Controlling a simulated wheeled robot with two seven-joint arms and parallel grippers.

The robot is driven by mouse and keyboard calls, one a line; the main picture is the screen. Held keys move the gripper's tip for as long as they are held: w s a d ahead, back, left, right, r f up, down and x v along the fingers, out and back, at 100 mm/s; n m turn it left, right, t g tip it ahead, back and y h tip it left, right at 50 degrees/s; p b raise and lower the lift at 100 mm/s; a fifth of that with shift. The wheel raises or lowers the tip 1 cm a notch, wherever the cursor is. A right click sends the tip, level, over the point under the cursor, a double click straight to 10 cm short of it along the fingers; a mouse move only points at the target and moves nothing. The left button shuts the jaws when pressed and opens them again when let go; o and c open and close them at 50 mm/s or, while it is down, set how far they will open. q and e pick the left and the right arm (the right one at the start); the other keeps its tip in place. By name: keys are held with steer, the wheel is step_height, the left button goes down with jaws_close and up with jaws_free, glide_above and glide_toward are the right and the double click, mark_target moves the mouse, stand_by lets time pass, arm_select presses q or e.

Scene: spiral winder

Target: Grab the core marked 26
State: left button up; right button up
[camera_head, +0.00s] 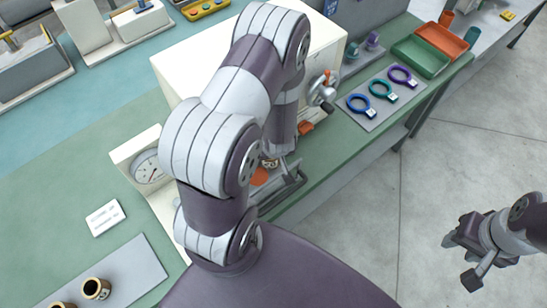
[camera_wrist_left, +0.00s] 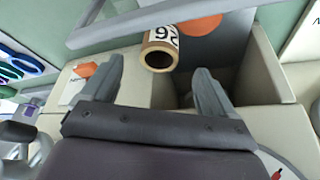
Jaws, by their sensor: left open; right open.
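A short tan cardboard core (camera_wrist_left: 160,50) with a white label shows in the left wrist view; its large black digits appear inverted and read as 26. It lies in the machine's grey recess in front of an orange disc. My left gripper (camera_wrist_left: 158,82) is open, its two fingers apart on either side below the core in the picture, with nothing between the tips. In the head view the core (camera_head: 269,162) is partly hidden by my left arm. My right gripper (camera_head: 461,260) is open and empty over the floor at the right.
Other cores (camera_head: 96,288) stand on a grey mat at the lower left. A dial gauge (camera_head: 148,167) and a white card (camera_head: 105,217) are nearby. A white machine housing (camera_head: 190,62) stands behind my arm. Coloured rings (camera_head: 381,90) and green and orange trays (camera_head: 420,57) lie at the right.

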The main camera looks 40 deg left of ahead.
arm_select(q)
steer(key=x, duration=0.2)
steer(key=shift+w+f, duration=0.2)
steer(key=shift+w, duration=0.1)
steer(key=p+x, duration=0.1)
steer(key=x, duration=0.3)
steer(key=shift+s+a+f, duration=0.1)
steer(key=shift+a+f, duration=0.15)
steer(key=shift+f, duration=0.15)
steer(key=c, duration=1)
